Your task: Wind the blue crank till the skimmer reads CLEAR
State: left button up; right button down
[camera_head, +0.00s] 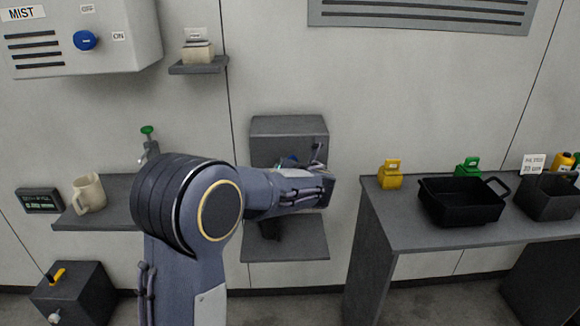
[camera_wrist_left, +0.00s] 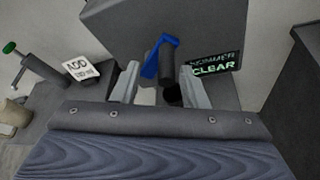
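The skimmer (camera_head: 288,130) is a grey box on the wall, largely hidden by my left arm in the head view. In the left wrist view its dark display (camera_wrist_left: 213,63) reads "SKIMMER CLEAR" in green. The blue crank (camera_wrist_left: 157,60) with a dark handle (camera_wrist_left: 167,48) sits on the skimmer's front. Only a bit of blue crank (camera_head: 292,160) shows in the head view. My left gripper (camera_wrist_left: 159,68) is open in front of the crank, its fingers apart with gaps on both sides of the dark handle. Its fingertips are hidden in the head view. My right gripper is out of view.
A shelf below the skimmer (camera_head: 285,250) is partly covered by my arm. To the left are a cream mug (camera_head: 89,193), a green-topped pump (camera_head: 148,140) and an "ADD" card (camera_wrist_left: 80,69). To the right, a counter (camera_head: 400,238) holds a black pan (camera_head: 461,205) and yellow weight (camera_head: 390,174).

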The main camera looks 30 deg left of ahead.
pick_arm(q)
jog(key=v, duration=0.3)
jog(key=shift+d, duration=0.15)
jog(key=shift+f, duration=0.3)
jog(key=c, duration=0.4)
notch_tip(320, 180, down, 6)
jog(key=n+y+b, duration=0.1)
jog(key=n, duration=0.1)
jog(key=n+g+y+b, duration=0.1)
jog(key=n+y+b, duration=0.1)
jog(key=n, duration=0.1)
jog(key=shift+w+r+y, duration=0.15)
jog(key=shift+y, duration=0.15)
grip_shut()
jog(key=w+d+f+n+t+y+b, duration=0.1)
jog(key=d+f+n+t+y+b, duration=0.3)
jog(key=d+f+n+y+b, duration=0.6)
jog(key=w+a+r+n+h+p, duration=0.1)
jog(key=w+a+r+n+p, duration=0.1)
jog(key=a+r, duration=0.8)
jog(key=shift+w+a+r+p, duration=0.25)
jog(key=shift+w+a+p, duration=0.2)
jog(key=shift+w+p, duration=0.05)
